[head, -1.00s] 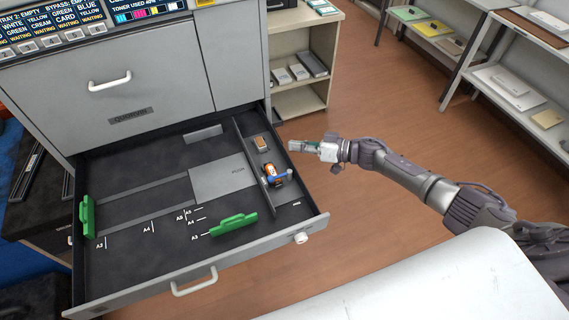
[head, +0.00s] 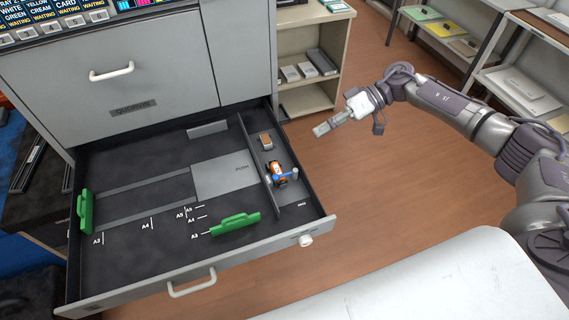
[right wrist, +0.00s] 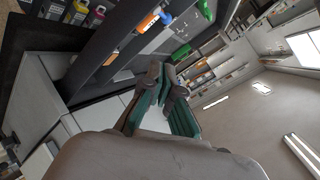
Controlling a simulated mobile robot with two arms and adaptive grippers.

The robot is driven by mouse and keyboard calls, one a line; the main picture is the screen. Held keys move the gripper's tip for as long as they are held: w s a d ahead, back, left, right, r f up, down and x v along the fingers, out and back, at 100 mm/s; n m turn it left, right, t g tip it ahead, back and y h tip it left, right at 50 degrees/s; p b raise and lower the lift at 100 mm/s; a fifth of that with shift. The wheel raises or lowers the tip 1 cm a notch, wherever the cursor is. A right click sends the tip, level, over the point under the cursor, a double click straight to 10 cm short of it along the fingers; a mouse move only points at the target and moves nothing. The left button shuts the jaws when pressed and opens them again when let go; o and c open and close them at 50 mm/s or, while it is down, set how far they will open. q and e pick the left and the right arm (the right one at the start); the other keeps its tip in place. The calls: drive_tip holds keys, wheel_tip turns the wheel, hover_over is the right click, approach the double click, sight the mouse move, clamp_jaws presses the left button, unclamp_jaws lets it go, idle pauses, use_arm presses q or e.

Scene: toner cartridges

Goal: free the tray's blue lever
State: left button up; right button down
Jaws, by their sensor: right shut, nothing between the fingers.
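The open tray (head: 125,250) is pulled out of the machine. The small blue lever (head: 288,175) sits against an orange part (head: 276,167) in the narrow compartment on the tray's right side. The lever also shows at the top of the right wrist view (right wrist: 166,18). My right gripper (head: 322,129) is shut and empty, in the air to the right of the tray, above and apart from the lever. Its fingers (right wrist: 161,100) show in the right wrist view. My left gripper is not in view.
Two green paper guides, one at the left (head: 85,211) and one at the front (head: 235,223), stand in the tray. A small brown block (head: 265,140) lies behind the lever. A shelf unit (head: 310,60) stands at the back; the floor (head: 400,180) right of the tray is clear.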

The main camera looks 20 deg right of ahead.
drive_tip(key=shift+a, duration=0.1)
